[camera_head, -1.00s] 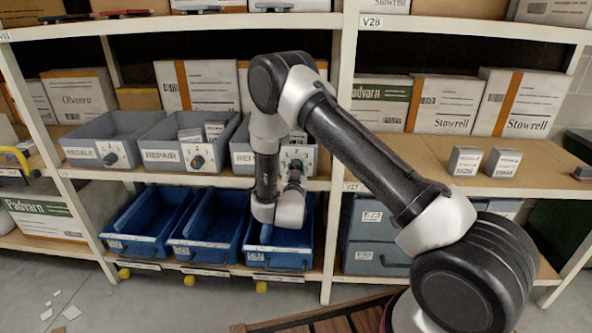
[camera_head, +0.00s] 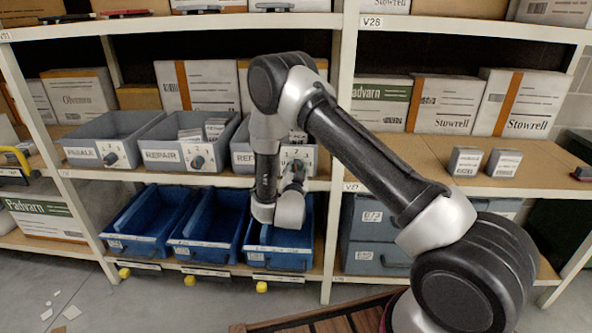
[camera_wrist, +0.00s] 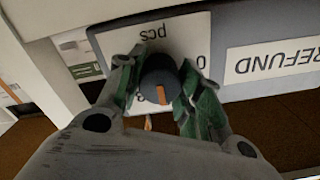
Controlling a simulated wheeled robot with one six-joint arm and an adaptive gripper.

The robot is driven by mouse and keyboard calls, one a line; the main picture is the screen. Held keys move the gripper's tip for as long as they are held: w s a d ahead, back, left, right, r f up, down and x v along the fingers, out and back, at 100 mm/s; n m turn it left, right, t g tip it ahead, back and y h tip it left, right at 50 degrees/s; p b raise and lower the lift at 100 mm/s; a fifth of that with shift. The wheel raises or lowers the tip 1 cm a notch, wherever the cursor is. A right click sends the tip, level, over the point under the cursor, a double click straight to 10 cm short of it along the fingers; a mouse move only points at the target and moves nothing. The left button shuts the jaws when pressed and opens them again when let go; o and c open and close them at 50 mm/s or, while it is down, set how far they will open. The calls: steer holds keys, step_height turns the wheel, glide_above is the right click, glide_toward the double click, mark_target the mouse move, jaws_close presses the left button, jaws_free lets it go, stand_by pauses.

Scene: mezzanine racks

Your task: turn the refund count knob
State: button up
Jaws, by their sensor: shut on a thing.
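The refund count knob (camera_wrist: 157,84) is dark and round with an orange pointer mark, seen upside down in the wrist view. It sits on a white dial plate (camera_wrist: 187,35) marked "pcs" and "0", beside the "REFUND" label (camera_wrist: 272,60). My gripper (camera_wrist: 158,88) has its green-padded fingers on both sides of the knob, shut on it. In the head view the grey refund bin (camera_head: 241,158) is partly hidden behind my arm. My gripper (camera_head: 294,178) is at its front plate there, and the knob itself is mostly hidden.
The grey "REPAIR" bin (camera_head: 176,156) and another grey bin (camera_head: 104,154) with knobs stand to the left. Blue bins (camera_head: 205,243) sit on the shelf below. A white rack post (camera_head: 335,230) rises just right of my gripper. Two small boxes (camera_head: 483,160) stand further right.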

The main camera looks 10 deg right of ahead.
steer(key=o, duration=1)
steer(key=shift+o, duration=0.2)
steer(key=v, duration=1.2)
